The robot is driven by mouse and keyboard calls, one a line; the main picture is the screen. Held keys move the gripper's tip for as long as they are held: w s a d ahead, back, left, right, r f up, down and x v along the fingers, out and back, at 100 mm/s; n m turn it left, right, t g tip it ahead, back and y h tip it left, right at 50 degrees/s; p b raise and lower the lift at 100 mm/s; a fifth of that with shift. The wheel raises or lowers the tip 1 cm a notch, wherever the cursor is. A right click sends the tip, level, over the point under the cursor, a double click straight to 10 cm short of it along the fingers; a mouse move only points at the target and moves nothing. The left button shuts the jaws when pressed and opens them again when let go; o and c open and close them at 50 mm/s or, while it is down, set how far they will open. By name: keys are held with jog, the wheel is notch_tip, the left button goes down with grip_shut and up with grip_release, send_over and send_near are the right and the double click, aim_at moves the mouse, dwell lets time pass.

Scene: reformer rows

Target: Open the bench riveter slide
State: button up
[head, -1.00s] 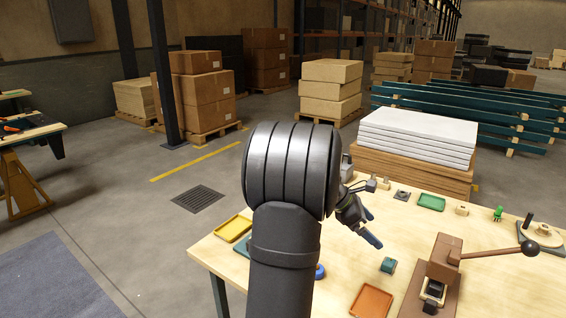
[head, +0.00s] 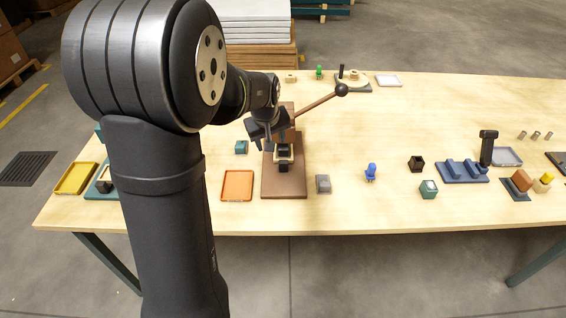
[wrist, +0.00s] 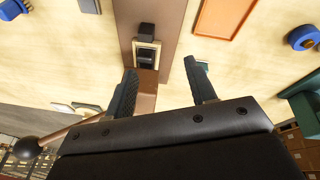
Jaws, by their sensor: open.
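The bench riveter is a brown base plate (head: 283,188) with a brown post behind and a long lever ending in a dark ball (head: 341,90). A cream frame with a black block, seemingly its slide (head: 284,164), sits on the base; it also shows in the wrist view (wrist: 147,55). My gripper (head: 268,137) is over the rear of the riveter, just behind the slide. In the wrist view my gripper's fingers (wrist: 160,68) are apart and empty, and the slide appears beyond and between their tips. Contact with the riveter cannot be told.
An orange tray (head: 237,186) and a teal block (head: 241,147) lie left of the riveter. A grey block (head: 323,184) stands close to its right, with a blue figure (head: 371,172) farther right. The lever slants up to the right beside my gripper. The table's back right middle is clear.

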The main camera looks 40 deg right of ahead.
aim_at(283, 162)
jog(key=d+f+m, duration=0.1)
jog(key=d+f, duration=0.1)
jog(key=f, duration=0.3)
jog(key=w+d+f+m, duration=0.1)
jog(key=d+f, duration=0.1)
jog(key=f, duration=0.3)
jog(key=w+d+f+m+t, duration=0.1)
jog(key=d+f+m, duration=0.1)
jog(key=f, duration=0.3)
jog(key=shift+d+f, duration=0.35)
jog(key=shift+d, duration=0.25)
